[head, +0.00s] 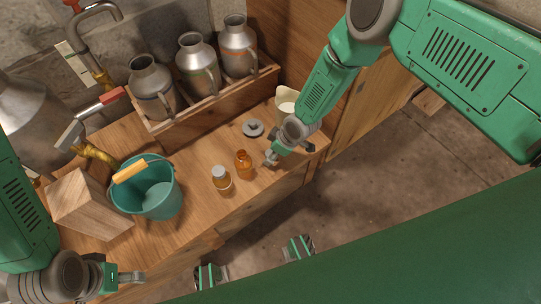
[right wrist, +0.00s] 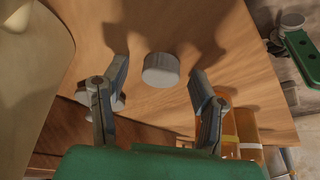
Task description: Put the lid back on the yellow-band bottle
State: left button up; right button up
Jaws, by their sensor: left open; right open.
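Two small amber bottles stand on the wooden bench in the head view. One is open at the top (head: 243,165); the other, to its left, wears a pale grey cap (head: 221,180). A loose pale grey round lid (right wrist: 160,70) lies on the bench in the right wrist view, between and beyond my open right fingers, untouched. The head view hides this lid behind my right gripper (head: 289,153); the gripper also shows in the wrist view (right wrist: 160,90). My left gripper (head: 128,278) is open and empty at lower left.
A cream pitcher (head: 286,97) stands close behind my right gripper. A grey knobbed disc (head: 252,128) lies nearby. Metal jugs (head: 198,65) stand in a wooden crate (head: 215,105) behind. A teal bucket (head: 162,200) and wooden block (head: 90,205) occupy the left side.

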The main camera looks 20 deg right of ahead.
dwell(0.3)
jog(key=c, duration=0.9)
jog(key=shift+o, duration=0.2)
notch_tip(320, 180, up, 10)
jog(key=p, duration=0.4)
